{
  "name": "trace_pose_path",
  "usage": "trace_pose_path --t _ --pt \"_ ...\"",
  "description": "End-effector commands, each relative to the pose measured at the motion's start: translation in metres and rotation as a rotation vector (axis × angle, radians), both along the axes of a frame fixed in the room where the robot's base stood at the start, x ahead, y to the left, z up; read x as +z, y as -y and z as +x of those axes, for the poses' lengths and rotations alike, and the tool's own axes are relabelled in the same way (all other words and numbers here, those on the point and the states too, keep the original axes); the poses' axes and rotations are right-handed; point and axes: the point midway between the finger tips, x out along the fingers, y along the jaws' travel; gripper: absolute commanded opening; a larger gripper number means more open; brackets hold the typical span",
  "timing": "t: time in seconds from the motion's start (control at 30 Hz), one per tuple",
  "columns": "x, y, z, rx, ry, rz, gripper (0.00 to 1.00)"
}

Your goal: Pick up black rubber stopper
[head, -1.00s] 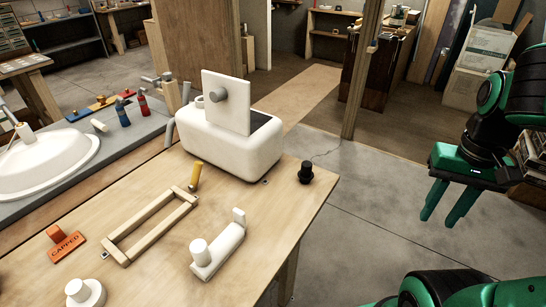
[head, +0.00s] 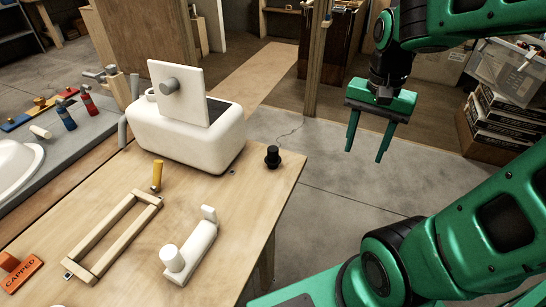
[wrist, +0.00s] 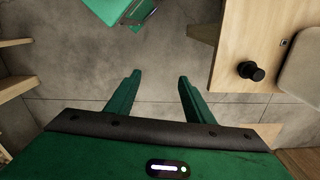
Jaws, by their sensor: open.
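The black rubber stopper (head: 272,157) stands upright on the wooden table near its right edge, to the right of the white rounded unit. In the wrist view the stopper (wrist: 251,71) shows at the right, near the table edge. My gripper (head: 364,156) is open and empty, up and to the right of the stopper, over the floor beyond the table edge. Its two fingers point down in the head view. In the wrist view, my gripper (wrist: 155,78) has nothing between its fingers but grey floor.
The white unit (head: 187,137) with an upright plate stands left of the stopper. A yellow cylinder (head: 157,175), wooden frame (head: 113,235), white fitting (head: 190,247) and orange CAPPED tag (head: 22,274) are on the tabletop (head: 225,215). The tabletop around the stopper is mostly clear.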

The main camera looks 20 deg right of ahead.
Motion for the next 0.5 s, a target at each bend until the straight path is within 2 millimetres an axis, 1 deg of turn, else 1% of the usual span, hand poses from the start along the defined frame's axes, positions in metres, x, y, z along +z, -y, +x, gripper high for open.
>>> trace_pose_path --t 0.03,0.2,0.27,0.4,0.5 --pt "0.000 -0.008 0.018 -0.051 -0.003 -0.003 0.48" --pt "-0.002 -0.038 0.073 -0.278 0.002 -0.009 0.48" --pt "-0.005 -0.052 0.092 -0.357 0.003 -0.008 0.48" --pt "-0.012 -0.086 0.132 -0.540 0.008 -0.006 0.48" --pt "-0.019 -0.111 0.154 -0.654 0.008 -0.003 0.48"
